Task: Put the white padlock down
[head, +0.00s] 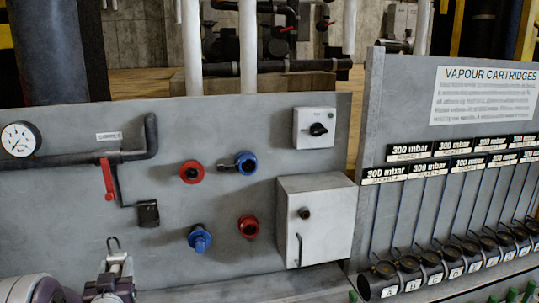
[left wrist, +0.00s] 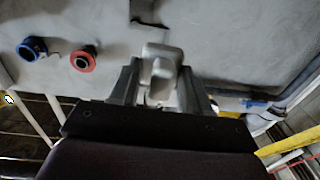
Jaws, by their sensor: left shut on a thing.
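The white padlock (head: 118,264) is at the lower left in the head view, its shackle pointing up. My left gripper (head: 112,278) is shut on it. In the left wrist view the pale padlock (left wrist: 160,66) sits between the two fingers (left wrist: 160,88), in front of the grey panel. Its lower part is hidden by the gripper. I cannot tell whether the padlock touches anything besides the fingers. My right gripper is not in view.
The grey panel (head: 75,195) carries a pipe with a red lever (head: 106,178), red and blue sockets and a switch box (head: 314,128). A grey cabinet (head: 318,225) stands right of the sockets. A ledge (head: 230,285) runs below. Vapour cartridges stand in a rack at right.

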